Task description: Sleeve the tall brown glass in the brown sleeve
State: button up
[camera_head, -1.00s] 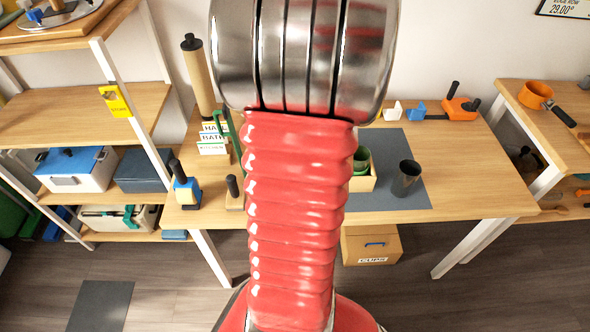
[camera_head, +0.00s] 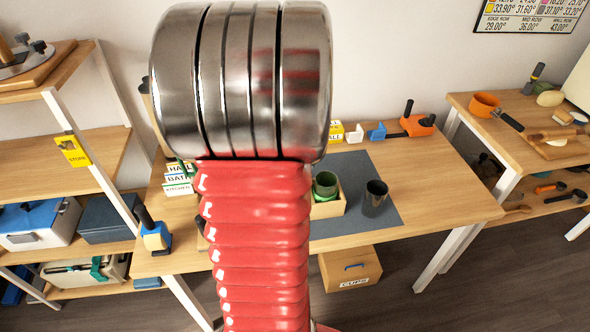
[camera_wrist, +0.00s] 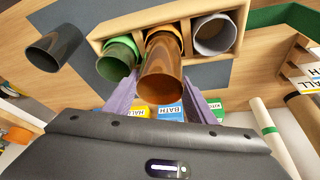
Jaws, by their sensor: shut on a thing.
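The tall brown glass (camera_wrist: 163,72) is between the purple fingers of my gripper (camera_wrist: 162,82) in the wrist view, and they are shut on it. Its near end faces the camera. Its far end reaches the orange-brown rim of the brown sleeve (camera_wrist: 164,31) in the middle compartment of a wooden tray (camera_wrist: 186,28). I cannot tell whether the glass is inside the sleeve or just in front of it. In the head view my arm hides the gripper, brown glass and sleeve; the tray (camera_head: 330,209) shows partly.
A green cup (camera_wrist: 112,69) and a grey cup (camera_wrist: 214,36) stand in the tray either side of the brown glass. A dark glass (camera_head: 375,199) stands apart on the grey mat (camera_head: 392,216).

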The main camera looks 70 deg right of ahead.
jog(key=shift+f, duration=3.25)
dwell(0.8)
jog(key=o, duration=1.3)
jog(key=shift+v, duration=6.9)
